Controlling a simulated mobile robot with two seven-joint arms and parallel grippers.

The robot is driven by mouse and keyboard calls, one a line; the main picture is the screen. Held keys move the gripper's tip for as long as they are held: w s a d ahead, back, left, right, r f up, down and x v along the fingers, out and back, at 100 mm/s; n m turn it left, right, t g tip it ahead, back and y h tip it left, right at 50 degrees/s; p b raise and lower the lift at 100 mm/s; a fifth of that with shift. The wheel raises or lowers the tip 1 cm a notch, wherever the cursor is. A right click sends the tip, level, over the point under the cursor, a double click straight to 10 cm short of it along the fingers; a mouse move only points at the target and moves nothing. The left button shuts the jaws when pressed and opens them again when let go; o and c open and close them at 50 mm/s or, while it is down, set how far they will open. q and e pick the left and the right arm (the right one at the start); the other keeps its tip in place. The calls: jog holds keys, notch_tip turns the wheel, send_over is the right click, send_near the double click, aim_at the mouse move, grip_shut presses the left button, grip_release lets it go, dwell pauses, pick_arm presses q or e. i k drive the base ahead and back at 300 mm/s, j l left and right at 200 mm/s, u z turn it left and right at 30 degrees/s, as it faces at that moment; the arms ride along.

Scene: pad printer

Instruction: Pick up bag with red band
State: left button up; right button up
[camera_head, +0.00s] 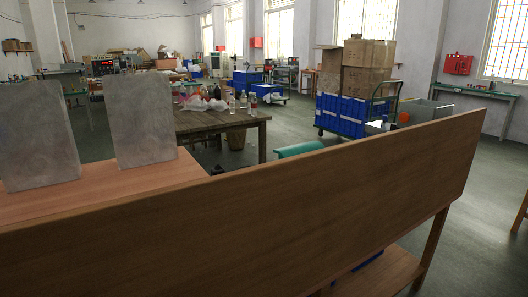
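Neither of my grippers is in view. I cannot make out a bag with a red band for certain. On the wooden table (195,124) in the middle distance lies a small pale heap, perhaps plastic bags (196,103), with a bit of red beside it. It is too small to tell whether any of it is a bag with a band. Several clear bottles (243,101) stand at the right end of that table.
A long wooden panel (250,215) crosses the foreground. Behind it two grey slabs (142,118) stand upright on a wooden surface (110,198). A trolley (384,105) with blue crates (345,115) and cardboard boxes (367,68) stands right of centre. Open floor (440,215) lies at right.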

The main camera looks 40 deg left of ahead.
aim_at(38, 148)
jog(key=i+z, duration=0.3)
jog(key=z, duration=0.35)
jog(key=j+z, duration=0.2)
jog(key=z, duration=8.85)
